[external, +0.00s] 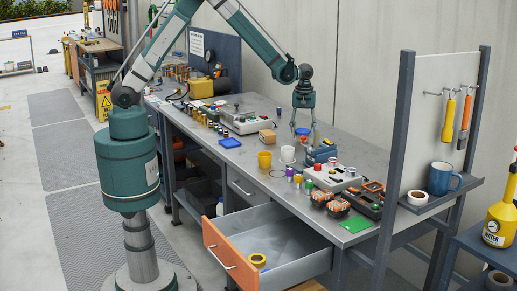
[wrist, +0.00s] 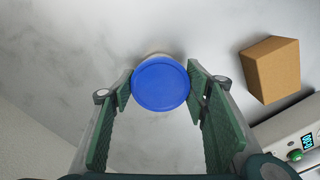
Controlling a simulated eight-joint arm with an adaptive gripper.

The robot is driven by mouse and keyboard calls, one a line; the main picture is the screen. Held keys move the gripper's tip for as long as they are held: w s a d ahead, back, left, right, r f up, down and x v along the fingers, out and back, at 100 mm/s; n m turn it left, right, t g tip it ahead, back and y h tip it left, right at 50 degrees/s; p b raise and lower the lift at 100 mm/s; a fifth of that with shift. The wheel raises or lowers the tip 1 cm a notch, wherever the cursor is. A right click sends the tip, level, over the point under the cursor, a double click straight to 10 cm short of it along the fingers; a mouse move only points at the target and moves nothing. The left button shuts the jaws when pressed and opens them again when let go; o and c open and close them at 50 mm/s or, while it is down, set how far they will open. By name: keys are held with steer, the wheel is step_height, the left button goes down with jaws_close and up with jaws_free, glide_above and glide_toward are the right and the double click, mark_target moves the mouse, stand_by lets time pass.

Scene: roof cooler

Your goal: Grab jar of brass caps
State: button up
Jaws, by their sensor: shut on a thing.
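A jar with a round blue lid (wrist: 160,83) is between the two green finger pads of my gripper (wrist: 160,88) in the wrist view. The pads touch it on both sides, so my gripper is shut on it. Only the lid and a pale sliver of the jar's side show; the lid hides the contents, so I cannot tell whether brass caps are inside. In the external view my gripper (external: 303,138) points down over the back right part of the workbench. The jar is too small there to make out clearly, and I cannot tell whether it touches the bench.
A cardboard box (wrist: 271,69) is to the right of my gripper in the wrist view, with a white device (wrist: 296,140) below it. An orange-fronted drawer (external: 228,258) is open.

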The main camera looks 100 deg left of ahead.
mark_target(303, 130)
step_height(303, 130, up, 9)
stand_by(0.5)
